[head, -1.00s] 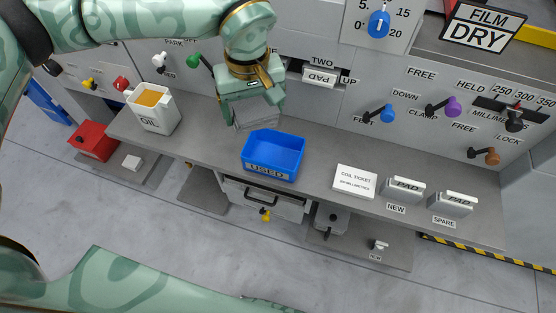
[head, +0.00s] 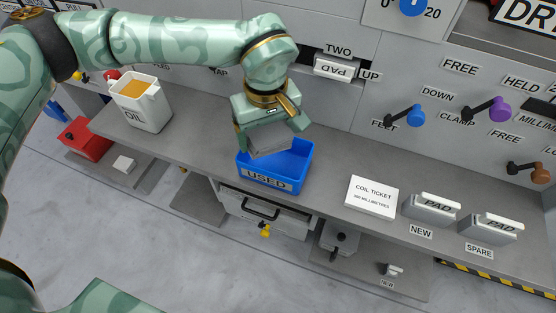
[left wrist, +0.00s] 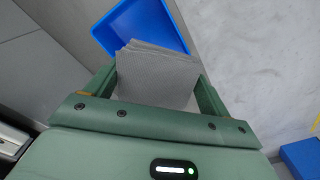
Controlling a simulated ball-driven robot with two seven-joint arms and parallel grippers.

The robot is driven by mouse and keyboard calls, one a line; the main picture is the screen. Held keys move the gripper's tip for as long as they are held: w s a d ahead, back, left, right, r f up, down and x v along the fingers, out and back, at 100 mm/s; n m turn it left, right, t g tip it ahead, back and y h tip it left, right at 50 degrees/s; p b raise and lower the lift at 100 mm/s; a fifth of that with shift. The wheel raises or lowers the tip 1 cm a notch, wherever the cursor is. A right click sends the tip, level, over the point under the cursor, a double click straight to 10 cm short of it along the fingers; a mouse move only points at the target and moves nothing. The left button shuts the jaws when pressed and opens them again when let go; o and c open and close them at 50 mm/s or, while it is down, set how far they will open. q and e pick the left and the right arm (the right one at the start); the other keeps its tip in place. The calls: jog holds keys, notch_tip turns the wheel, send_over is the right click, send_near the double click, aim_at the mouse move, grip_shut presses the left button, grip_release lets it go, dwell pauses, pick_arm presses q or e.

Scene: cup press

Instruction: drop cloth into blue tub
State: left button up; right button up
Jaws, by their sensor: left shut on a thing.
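The blue tub (head: 290,182), labelled USED, stands on the grey counter near its front edge. My left gripper (head: 270,148) is shut on the grey cloth (head: 272,145), a flat folded piece. In the head view the cloth is over the back left part of the tub and hides some of its inside. In the left wrist view the cloth (left wrist: 155,75) is between the fingers, with the blue tub (left wrist: 120,20) beyond it. I cannot tell how high the cloth is above the tub floor. My right gripper is not in view.
An oil jug (head: 143,103) stands left on the counter (head: 205,135). A panel with levers rises behind. Bare counter lies between tub and ticket.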

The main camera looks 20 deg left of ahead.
pick_arm(q)
jog(key=shift+r, duration=0.1)
jog(key=o, duration=0.9)
jog(key=shift+r, duration=0.45)
jog(key=r+p, duration=0.3)
jog(key=r, duration=0.4)
jog(key=r+p, duration=0.4)
jog(key=r, duration=0.4)
jog(key=shift+s+d+r, duration=0.15)
jog(key=shift+s+d, duration=0.05)
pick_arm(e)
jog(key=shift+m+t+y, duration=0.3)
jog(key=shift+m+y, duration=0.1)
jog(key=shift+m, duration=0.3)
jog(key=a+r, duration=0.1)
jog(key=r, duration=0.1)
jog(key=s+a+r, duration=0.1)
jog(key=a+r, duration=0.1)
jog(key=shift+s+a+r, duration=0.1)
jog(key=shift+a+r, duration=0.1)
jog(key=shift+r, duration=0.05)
